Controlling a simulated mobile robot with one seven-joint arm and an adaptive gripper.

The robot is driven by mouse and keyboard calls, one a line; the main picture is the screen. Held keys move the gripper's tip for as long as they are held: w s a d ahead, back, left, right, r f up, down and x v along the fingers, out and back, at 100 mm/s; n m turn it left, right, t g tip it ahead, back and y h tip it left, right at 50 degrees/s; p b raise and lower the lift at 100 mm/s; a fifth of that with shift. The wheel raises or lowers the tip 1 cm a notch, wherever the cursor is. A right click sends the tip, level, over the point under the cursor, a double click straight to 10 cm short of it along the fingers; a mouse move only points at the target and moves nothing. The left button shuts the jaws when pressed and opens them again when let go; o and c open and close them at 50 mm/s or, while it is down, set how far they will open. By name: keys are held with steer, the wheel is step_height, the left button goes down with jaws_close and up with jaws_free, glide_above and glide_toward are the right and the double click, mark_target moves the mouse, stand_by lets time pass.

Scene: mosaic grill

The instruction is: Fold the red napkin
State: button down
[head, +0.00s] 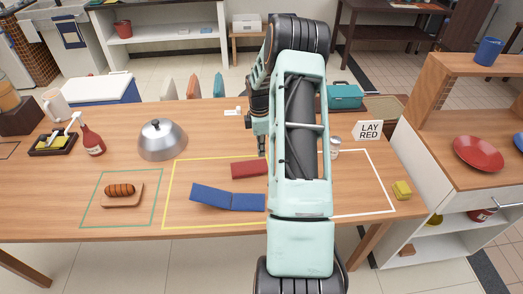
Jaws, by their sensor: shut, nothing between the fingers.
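The red napkin (248,169) lies flat on the wooden table inside the yellow outline, just left of my arm, which may hide its right end. A longer blue napkin (211,196) lies in front of it, with a crease or step near its middle. My gripper (262,150) shows as a small dark shape beside my arm, above and behind the red napkin. It is shut and empty and appears apart from the napkin. Its fingertips are hard to make out. A sign (369,130) reading "LAY RED" stands at the back right.
A sausage on a small board (122,201) lies in the green outline. A metal dome (162,140), a red bottle (92,140) and a white cooler (92,91) stand to the left. The visible white-outlined area (365,185) is clear.

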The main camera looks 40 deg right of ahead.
steer(key=shift+r, duration=0.2)
steer(key=shift+r+p, duration=0.35)
steer(key=shift+r, duration=0.3)
steer(key=shift+d+f, duration=0.1)
